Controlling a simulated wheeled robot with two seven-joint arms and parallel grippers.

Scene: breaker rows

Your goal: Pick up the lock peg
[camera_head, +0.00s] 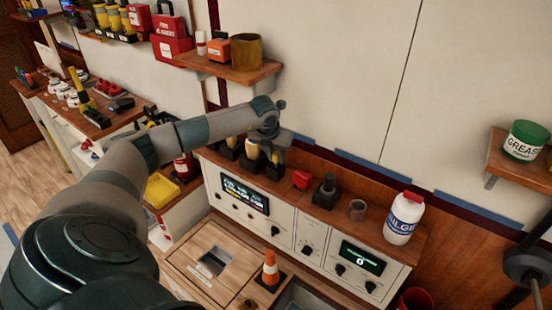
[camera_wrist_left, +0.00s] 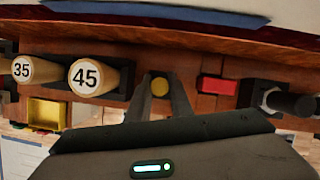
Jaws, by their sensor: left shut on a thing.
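My left gripper (camera_head: 275,160) reaches over the wooden shelf on top of the white control panel. In the left wrist view its two fingers (camera_wrist_left: 160,90) are shut on a small peg with a round yellow end (camera_wrist_left: 159,86), which I take to be the lock peg. The rest of the peg is hidden by the fingers, and I cannot tell whether it is clear of its seat. Wooden handles marked 45 (camera_wrist_left: 85,76) and 35 (camera_wrist_left: 22,69) stand to its left, and a red block (camera_wrist_left: 217,86) lies to its right. My right gripper is not in view.
On the shelf right of the gripper are the red block (camera_head: 301,179), a black knobbed device (camera_head: 325,192), a grey-brown ring (camera_head: 357,209) and a white bottle (camera_head: 403,218). An orange cone (camera_head: 270,270) stands below. A wall shelf (camera_head: 228,68) is above the arm.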

